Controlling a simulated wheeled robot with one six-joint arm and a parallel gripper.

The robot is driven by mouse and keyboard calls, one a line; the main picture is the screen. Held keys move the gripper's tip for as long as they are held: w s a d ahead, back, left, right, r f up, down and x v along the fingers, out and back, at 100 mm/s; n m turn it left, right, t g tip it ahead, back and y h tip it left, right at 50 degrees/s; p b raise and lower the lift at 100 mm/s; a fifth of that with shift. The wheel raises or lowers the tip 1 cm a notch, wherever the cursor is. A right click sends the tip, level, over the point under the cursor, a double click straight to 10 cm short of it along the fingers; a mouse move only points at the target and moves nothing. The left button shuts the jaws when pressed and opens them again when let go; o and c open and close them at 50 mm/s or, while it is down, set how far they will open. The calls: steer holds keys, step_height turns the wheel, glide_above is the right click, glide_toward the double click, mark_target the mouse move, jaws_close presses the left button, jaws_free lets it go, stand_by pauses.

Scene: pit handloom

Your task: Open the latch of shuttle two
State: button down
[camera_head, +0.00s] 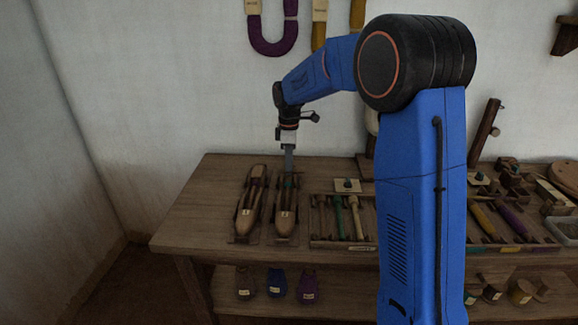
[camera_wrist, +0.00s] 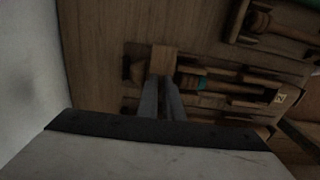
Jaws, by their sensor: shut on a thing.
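Shuttle two (camera_head: 285,221) is the right one of two long wooden shuttles on the left part of the table. It has a pale label near its front end and a green-wound part inside. In the wrist view, shuttle two (camera_wrist: 245,88) lies lengthwise, with its label to the right. My gripper (camera_head: 289,172) points down at its far end. In the wrist view, my gripper (camera_wrist: 164,82) is shut on a small wooden block (camera_wrist: 163,58), which seems to be the latch. The fingers partly hide where the block meets the shuttle.
Shuttle one (camera_head: 248,212) lies just left of shuttle two. A tray with bobbins (camera_head: 342,243) stands close on the right. The table's left end (camera_head: 193,215) is bare. Yarn bundles (camera_head: 277,283) sit on the lower shelf, and a wall is behind.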

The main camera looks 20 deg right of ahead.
steer(key=c, duration=1.9)
jaws_free()
